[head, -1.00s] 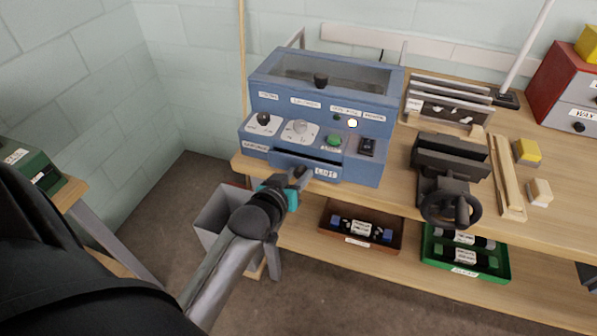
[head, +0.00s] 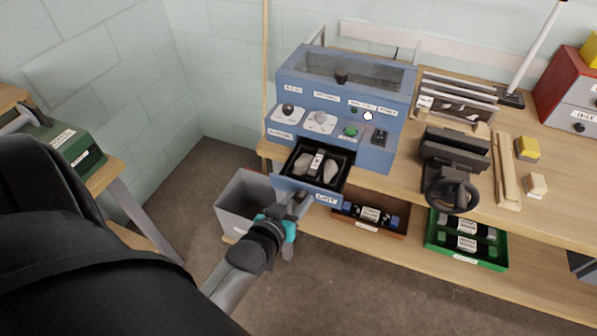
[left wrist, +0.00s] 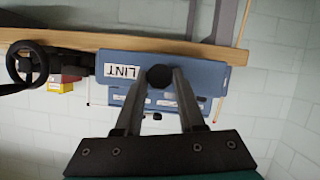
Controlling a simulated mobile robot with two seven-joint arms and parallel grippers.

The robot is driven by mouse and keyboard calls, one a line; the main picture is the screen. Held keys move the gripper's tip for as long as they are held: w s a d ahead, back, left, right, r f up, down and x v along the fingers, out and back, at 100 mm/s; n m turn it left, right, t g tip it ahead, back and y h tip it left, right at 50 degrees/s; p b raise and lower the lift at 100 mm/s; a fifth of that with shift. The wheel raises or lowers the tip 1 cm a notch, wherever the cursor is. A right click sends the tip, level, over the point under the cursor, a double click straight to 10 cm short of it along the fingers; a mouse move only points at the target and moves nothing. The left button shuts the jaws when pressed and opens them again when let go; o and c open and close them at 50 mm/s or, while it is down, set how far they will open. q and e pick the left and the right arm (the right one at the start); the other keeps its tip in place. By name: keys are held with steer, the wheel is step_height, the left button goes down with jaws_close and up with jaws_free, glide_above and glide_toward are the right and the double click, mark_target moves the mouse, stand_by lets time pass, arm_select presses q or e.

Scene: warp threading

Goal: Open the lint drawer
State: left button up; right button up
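The lint drawer (head: 310,193) of the blue machine (head: 338,100) is pulled well out. Its dark inside shows pale grey lint pads (head: 315,166). Its blue front with the LINT label shows upside down in the left wrist view (left wrist: 190,72). My left gripper (head: 297,203) is at the drawer front. In the left wrist view its two fingers (left wrist: 160,78) close on both sides of a round dark knob (left wrist: 159,76) on that front. My right gripper is in neither view.
A grey bin (head: 246,204) stands left of the open drawer. A brown tray (head: 372,229) and a green tray (head: 465,255) sit on the lower shelf. A black vise with a handwheel (head: 453,165) stands on the bench right of the machine. Floor in front is clear.

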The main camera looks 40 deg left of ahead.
arm_select(q)
steer(key=o, duration=0.4)
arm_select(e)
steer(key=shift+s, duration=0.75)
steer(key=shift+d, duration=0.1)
arm_select(q)
steer(key=p+v, duration=0.2)
steer(key=v, duration=1.3)
steer(key=shift+s+r, duration=0.1)
steer(key=shift+s, duration=0.05)
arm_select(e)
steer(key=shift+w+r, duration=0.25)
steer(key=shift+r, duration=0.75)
